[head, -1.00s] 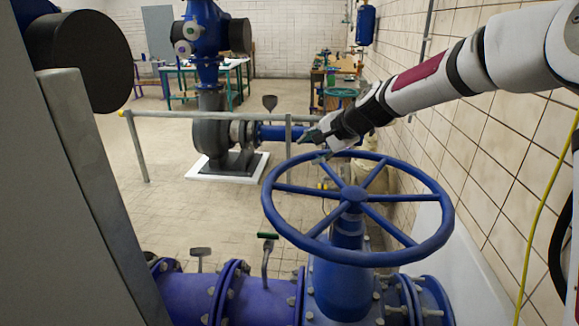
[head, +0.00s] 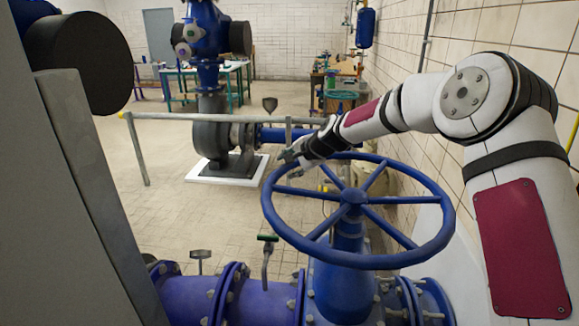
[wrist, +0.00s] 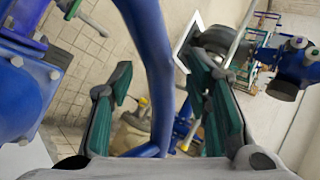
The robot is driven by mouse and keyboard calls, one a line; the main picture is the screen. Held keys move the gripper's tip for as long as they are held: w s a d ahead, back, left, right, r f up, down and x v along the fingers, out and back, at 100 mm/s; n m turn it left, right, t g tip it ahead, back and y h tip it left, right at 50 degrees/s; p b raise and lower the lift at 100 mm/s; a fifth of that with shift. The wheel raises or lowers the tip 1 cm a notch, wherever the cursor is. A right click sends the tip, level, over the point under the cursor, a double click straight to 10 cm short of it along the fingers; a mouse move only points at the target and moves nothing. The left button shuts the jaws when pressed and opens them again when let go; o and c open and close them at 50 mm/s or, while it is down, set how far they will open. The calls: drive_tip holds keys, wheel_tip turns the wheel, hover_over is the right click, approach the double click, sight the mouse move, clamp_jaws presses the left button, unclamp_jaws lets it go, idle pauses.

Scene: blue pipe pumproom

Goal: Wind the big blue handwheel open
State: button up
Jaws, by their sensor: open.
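The big blue handwheel (head: 354,196) lies nearly flat on top of a blue valve in the head view, with several spokes running out from its hub. My gripper (head: 296,157) is at the far left part of its rim. In the wrist view the open gripper (wrist: 165,95) has its two green-padded fingers apart. I cannot tell whether either finger touches the rim.
A grey rail (head: 220,116) and a pump (head: 211,135) stand behind. The tiled wall (head: 490,100) is close on the right.

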drive_tip(key=shift+w+a+f, duration=0.15)
drive_tip(key=shift+w+f, duration=0.1)
drive_tip(key=shift+f, duration=0.05)
drive_tip(key=shift+c, duration=0.4)
clamp_jaws()
drive_tip(key=shift+s+a, duration=0.1)
